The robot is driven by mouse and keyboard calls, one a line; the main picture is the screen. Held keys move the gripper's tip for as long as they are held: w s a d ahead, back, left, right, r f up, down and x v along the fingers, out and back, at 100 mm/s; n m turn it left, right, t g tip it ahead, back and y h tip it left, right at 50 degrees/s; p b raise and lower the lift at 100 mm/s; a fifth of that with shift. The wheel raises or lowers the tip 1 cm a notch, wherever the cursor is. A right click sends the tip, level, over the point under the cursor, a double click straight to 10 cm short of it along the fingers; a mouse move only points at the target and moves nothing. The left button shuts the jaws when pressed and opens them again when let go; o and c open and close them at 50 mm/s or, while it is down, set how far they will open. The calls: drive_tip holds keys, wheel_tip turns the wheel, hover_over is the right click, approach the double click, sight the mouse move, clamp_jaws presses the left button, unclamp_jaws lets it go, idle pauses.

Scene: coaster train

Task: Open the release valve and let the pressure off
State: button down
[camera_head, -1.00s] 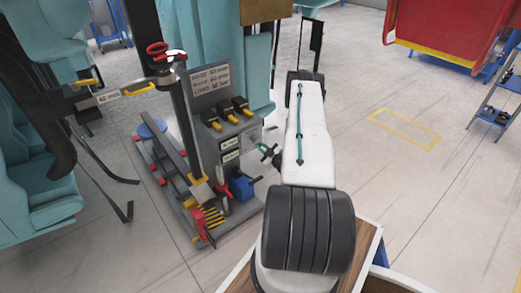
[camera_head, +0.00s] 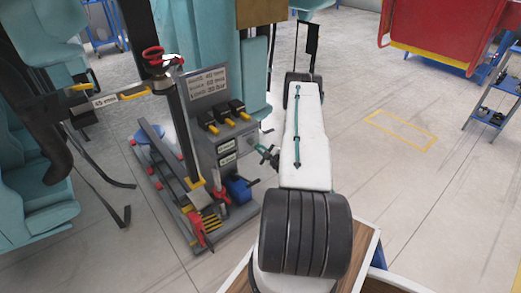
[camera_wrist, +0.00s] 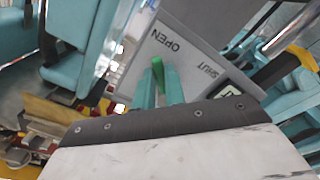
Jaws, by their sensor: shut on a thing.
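My gripper (camera_wrist: 160,84) has teal fingers that are shut on a green lever (camera_wrist: 158,66) in the wrist view. The lever stands at a grey plate (camera_wrist: 195,48) marked OPEN and SHUT. Its base is mostly hidden by my fingers, and I cannot tell which mark it points to. In the head view my gripper (camera_head: 268,155) is at the right side of the grey machine cabinet (camera_head: 205,140); the lever is too small to make out there.
The cabinet carries a text sign (camera_head: 208,83) and several yellow-and-black switches (camera_head: 211,124). A post with a red handwheel (camera_head: 152,52) stands left of it. Teal seats (camera_head: 35,195) are at the left. Floor at the right, around a yellow outline (camera_head: 400,130), is clear.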

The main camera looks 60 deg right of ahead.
drive_tip(key=c, duration=1.5)
unclamp_jaws()
drive_tip(key=shift+o, duration=0.2)
drive_tip(key=shift+s, duration=0.1)
drive_tip(key=v, duration=0.7)
drive_tip(key=shift+s, duration=0.35)
drive_tip(key=shift+a, duration=0.1)
